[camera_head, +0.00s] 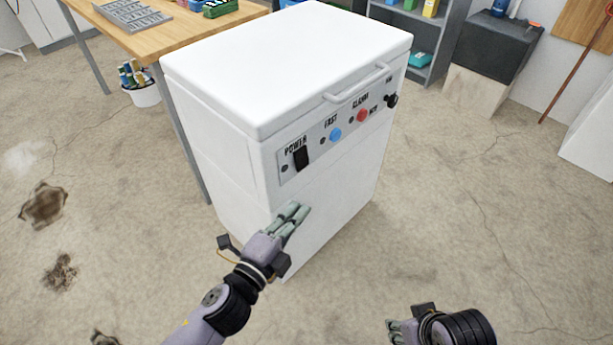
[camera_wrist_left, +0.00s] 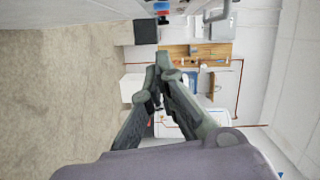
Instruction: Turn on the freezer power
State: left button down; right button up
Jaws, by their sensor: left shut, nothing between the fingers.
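A white chest freezer (camera_head: 285,65) stands in the middle of the head view with its lid closed. Its front carries a grey control panel (camera_head: 330,136). A black rocker power switch (camera_head: 300,157) sits at the panel's left end under the word POWER. My left gripper (camera_head: 295,213) is in front of the freezer, below the power switch and apart from it in the picture. Its fingers are shut and empty, as the left wrist view (camera_wrist_left: 165,70) also shows. My right gripper (camera_head: 393,330) is low at the bottom edge, partly cut off, and its jaw state is unclear.
The panel also has a blue button (camera_head: 335,134), a red button (camera_head: 362,115) and a black knob (camera_head: 391,100). A wooden table (camera_head: 150,42) stands behind on the left, with a white bucket (camera_head: 144,95) beneath it. The concrete floor to the right is clear.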

aim_at(301, 158)
pick_arm(q)
jog(key=w+d+f+b, duration=0.1)
jog(key=w+d, duration=0.1)
jog(key=w, duration=0.9)
jog(key=shift+w+d+f+b, duration=0.15)
jog(key=shift+b, duration=0.2)
pick_arm(e)
jog(key=shift+s+f, duration=0.1)
jog(key=shift+f, duration=0.35)
pick_arm(q)
jog(key=shift+w+a+f+m+b, duration=0.25)
jog(key=shift+w+a+m+b, duration=0.1)
jog(key=shift+m+b, duration=0.4)
pick_arm(e)
jog(key=w+t, duration=0.1)
jog(key=w+a, duration=0.1)
jog(key=w, duration=0.1)
jog(key=w+t, duration=0.1)
jog(key=w, duration=0.1)
jog(key=shift+a+r+t+y, duration=0.2)
jog(key=shift+r+t+y, duration=0.1)
jog(key=shift+r, duration=0.1)
jog(key=shift+s+f, duration=0.1)
